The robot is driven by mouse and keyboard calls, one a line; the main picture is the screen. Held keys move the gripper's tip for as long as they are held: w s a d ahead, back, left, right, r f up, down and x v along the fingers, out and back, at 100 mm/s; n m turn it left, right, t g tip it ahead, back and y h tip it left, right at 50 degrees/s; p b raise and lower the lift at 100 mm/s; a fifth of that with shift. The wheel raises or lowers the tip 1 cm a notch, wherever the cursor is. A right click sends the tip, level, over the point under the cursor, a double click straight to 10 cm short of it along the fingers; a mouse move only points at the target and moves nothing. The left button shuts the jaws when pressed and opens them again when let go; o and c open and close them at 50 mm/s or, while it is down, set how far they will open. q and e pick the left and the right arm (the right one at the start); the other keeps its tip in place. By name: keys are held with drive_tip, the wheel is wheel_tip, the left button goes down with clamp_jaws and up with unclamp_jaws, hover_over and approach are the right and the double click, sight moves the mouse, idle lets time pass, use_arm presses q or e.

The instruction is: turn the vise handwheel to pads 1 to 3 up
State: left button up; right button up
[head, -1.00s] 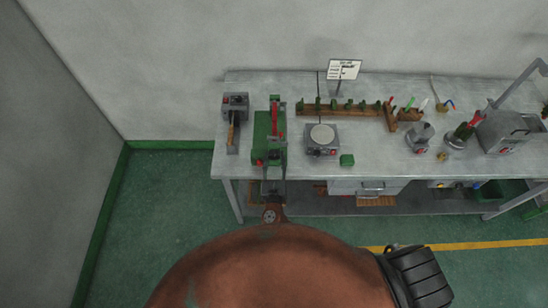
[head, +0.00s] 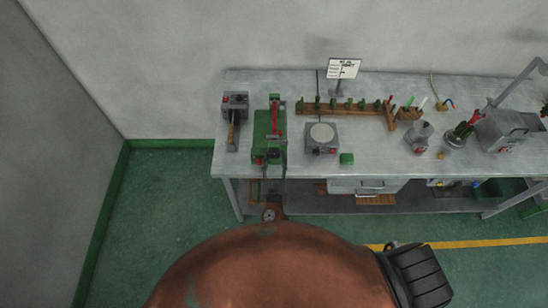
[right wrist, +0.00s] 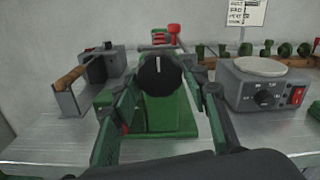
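The green vise (head: 264,128) stands near the left end of the bench, with a red part on top. In the right wrist view its green body (right wrist: 165,115) lies behind a round black handwheel (right wrist: 163,75) with a short white mark near the top. My right gripper (head: 272,160) is at the vise's front, its fingers apart. In the right wrist view the fingers (right wrist: 168,80) stand on both sides of the handwheel; whether they touch it I cannot tell. Pad numbers are not readable. My left gripper is not in view.
A grey device with a wooden handle (head: 233,120) stands left of the vise. A wooden rack (head: 345,107) and a sign (head: 344,69) are behind. Pots stand farther right.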

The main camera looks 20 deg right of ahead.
drive_tip(key=shift+o, duration=1.3)
drive_tip(key=shift+r, duration=0.1)
drive_tip(key=v, duration=1.2)
